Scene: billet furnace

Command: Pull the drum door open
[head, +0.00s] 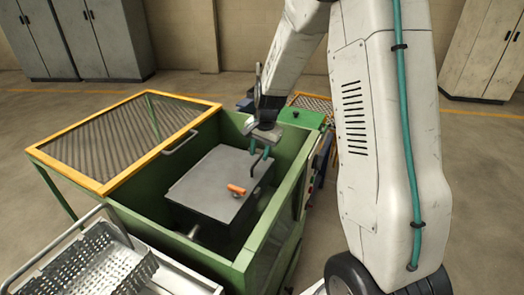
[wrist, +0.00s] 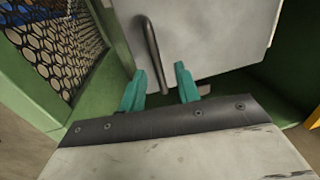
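The drum (head: 215,180) is a grey box inside a green machine housing. Its flat grey door panel fills the top of the wrist view (wrist: 215,35). A dark bent bar handle (wrist: 151,45) stands on that panel; in the head view it shows as a thin dark bar (head: 257,162) at the panel's far right edge. My gripper (wrist: 161,68) has two teal fingers spread apart, and the handle's lower end lies between them, with a gap to the right finger. In the head view my gripper (head: 259,152) is just above the handle. Whether a finger touches it is unclear.
An orange grip (head: 236,188) lies on the drum's front. The green housing wall (head: 268,235) rises close around the drum. A yellow-framed mesh lid (head: 105,183) is at left, and a perforated metal basket (head: 95,265) stands at front left. Grey cabinets line the back wall.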

